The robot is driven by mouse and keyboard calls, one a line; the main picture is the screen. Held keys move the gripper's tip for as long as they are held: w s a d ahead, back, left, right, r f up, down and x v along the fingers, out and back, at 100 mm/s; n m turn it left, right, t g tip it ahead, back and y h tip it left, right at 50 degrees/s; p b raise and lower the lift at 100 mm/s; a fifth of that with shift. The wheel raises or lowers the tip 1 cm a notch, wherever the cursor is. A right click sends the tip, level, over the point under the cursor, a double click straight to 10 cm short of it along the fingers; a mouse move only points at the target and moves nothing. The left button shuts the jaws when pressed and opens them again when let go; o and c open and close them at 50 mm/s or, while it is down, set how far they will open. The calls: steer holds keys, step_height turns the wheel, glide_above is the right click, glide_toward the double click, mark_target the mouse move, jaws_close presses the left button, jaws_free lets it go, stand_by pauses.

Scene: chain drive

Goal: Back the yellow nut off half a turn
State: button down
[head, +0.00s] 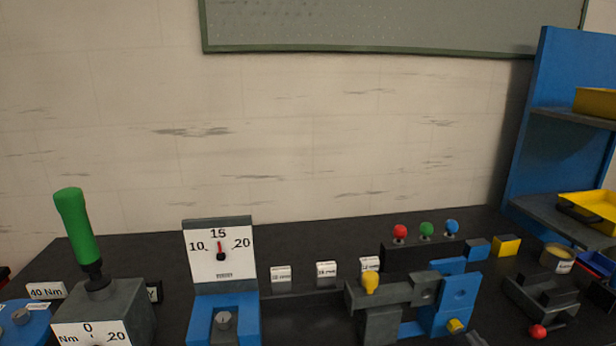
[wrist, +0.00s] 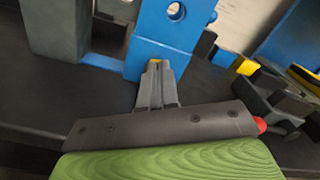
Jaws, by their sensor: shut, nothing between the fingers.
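The yellow nut (head: 455,325) sits low on the face of a blue upright block (head: 460,290) in the head view. In the wrist view only a small yellow piece of the nut (wrist: 156,62) shows, just beyond my fingertips at the base of the blue block (wrist: 160,40). My gripper (wrist: 155,74) has its grey fingers together, pointing at the nut, with nothing held between them. The fingers hide most of the nut, and I cannot tell whether they touch it. A rounded yellow knob (head: 370,284) is on the grey part left of the blue block.
A grey vice-like fixture with a red ball (head: 537,331) stands to the right; the red ball also shows beside my gripper (wrist: 261,125). Red, green and blue knobs (head: 426,229) stand behind. A dial gauge (head: 220,252) and a green-handled lever (head: 78,226) are at left.

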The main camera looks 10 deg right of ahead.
mark_target(455, 327)
steer(key=w+p, duration=0.1)
steer(key=w, duration=0.3)
steer(key=shift+a+r, duration=0.1)
steer(key=shift+w, duration=0.35)
steer(key=shift+f, duration=0.3)
